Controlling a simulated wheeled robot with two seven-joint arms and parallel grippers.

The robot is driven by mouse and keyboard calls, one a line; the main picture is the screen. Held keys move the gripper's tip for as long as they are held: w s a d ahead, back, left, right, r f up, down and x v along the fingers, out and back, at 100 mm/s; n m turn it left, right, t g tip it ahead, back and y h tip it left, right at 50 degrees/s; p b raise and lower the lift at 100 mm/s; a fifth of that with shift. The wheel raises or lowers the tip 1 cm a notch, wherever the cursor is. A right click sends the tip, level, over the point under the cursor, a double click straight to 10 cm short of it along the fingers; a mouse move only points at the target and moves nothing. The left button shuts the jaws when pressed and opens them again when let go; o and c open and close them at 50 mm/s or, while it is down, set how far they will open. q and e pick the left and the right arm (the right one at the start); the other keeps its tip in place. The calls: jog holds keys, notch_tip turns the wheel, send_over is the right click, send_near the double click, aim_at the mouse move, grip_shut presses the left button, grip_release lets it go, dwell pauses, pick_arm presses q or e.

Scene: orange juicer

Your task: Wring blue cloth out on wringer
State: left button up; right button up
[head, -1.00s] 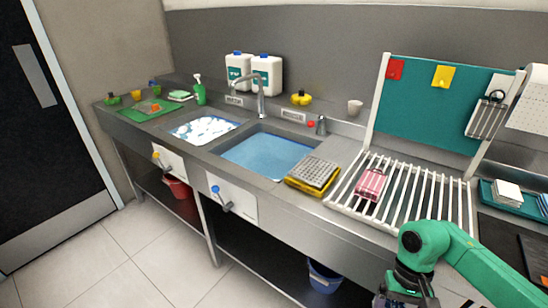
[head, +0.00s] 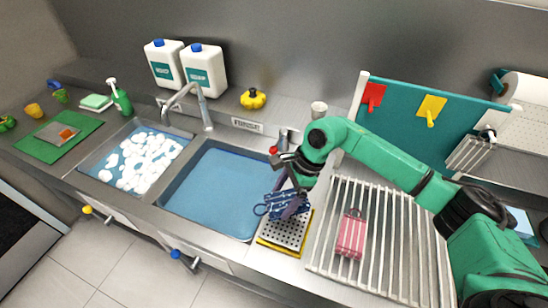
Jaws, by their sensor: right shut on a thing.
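The blue cloth (head: 272,208), dark blue with a light pattern, is bunched in my right gripper (head: 291,196) in the head view. The gripper is shut on it and points down. The wringer is a grey perforated plate (head: 287,235) on a yellow tray (head: 270,247), at the right edge of the water basin. The cloth is over the wringer's rear part and hides some of it. I cannot tell whether the cloth touches the plate. My left gripper is not in view.
The water basin (head: 210,190) lies left of the wringer, with a foamy basin (head: 138,158) beyond it. A white slatted rack (head: 385,240) with a pink striped cloth (head: 350,234) is to the right. The faucet (head: 204,112) stands behind the basins.

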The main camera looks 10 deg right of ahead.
jog(key=shift+w, duration=0.35)
jog(key=s+f+b, duration=0.1)
jog(key=s+f, duration=0.1)
jog(key=s, duration=0.1)
jog(key=shift+s+f+b, duration=0.1)
jog(key=shift+s+b, duration=0.2)
jog(key=shift+b, duration=0.05)
jog(key=shift+w+f+b, duration=0.2)
jog(key=shift+w+f, duration=0.1)
jog(key=shift+f, duration=0.35)
jog(key=shift+w+f+b, duration=0.15)
jog(key=shift+w+f, duration=0.15)
jog(key=shift+f, duration=0.3)
jog(key=shift+w+f, duration=0.25)
jog(key=shift+f, duration=0.05)
jog(key=shift+s+r, duration=0.1)
jog(key=shift+s, duration=0.05)
jog(key=shift+s+r, duration=0.1)
jog(key=shift+s, duration=0.05)
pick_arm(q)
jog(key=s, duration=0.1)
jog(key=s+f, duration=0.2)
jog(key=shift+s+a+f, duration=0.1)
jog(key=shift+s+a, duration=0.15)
